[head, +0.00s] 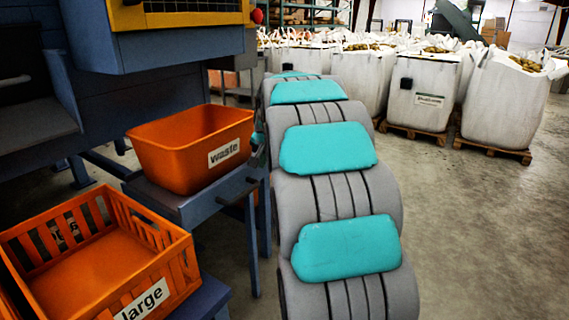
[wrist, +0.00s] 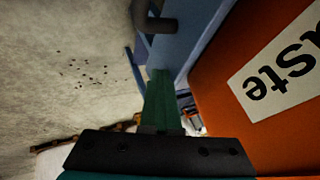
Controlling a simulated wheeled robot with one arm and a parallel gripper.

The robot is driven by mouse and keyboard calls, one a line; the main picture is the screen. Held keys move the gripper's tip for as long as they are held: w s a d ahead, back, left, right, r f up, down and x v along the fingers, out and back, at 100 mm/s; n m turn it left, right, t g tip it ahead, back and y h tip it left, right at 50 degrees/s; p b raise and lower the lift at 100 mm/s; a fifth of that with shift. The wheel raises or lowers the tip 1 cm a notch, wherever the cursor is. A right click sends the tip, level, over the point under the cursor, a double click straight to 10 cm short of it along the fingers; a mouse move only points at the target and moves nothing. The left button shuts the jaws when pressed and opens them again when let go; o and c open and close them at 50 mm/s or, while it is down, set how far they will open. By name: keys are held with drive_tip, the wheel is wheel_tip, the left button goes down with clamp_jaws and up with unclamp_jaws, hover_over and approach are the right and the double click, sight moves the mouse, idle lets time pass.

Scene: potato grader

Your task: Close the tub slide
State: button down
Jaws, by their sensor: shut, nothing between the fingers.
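The orange waste tub (head: 190,150) sits on a blue slide (head: 190,205) beside the machine. A dark bar handle (head: 238,191) sticks out from the slide's front edge. In the wrist view, the tub (wrist: 245,115) fills the right side with its label upside down. The handle (wrist: 155,22) shows at the top, beyond my fingertips and apart from them. My gripper (wrist: 160,75) has its green fingers together with nothing between them, pointing along the blue edge of the slide (wrist: 190,40). In the head view my gripper is mostly hidden by my grey and teal arm.
An orange slatted crate labelled large (head: 100,262) stands at the front left. The blue machine (head: 160,65) rises behind the tub. White bulk bags (head: 425,92) on pallets line the back. The concrete floor at right (head: 490,220) is clear.

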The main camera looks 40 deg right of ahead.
sight(247, 156)
drive_tip(key=w, duration=0.1)
drive_tip(key=w+a, duration=0.1)
drive_tip(key=w, duration=0.2)
drive_tip(key=shift+a+p, duration=0.3)
drive_tip(key=shift+p, duration=0.1)
drive_tip(key=shift+w+a+r, duration=0.2)
drive_tip(key=shift+w+a, duration=0.05)
drive_tip(key=shift+w, duration=0.35)
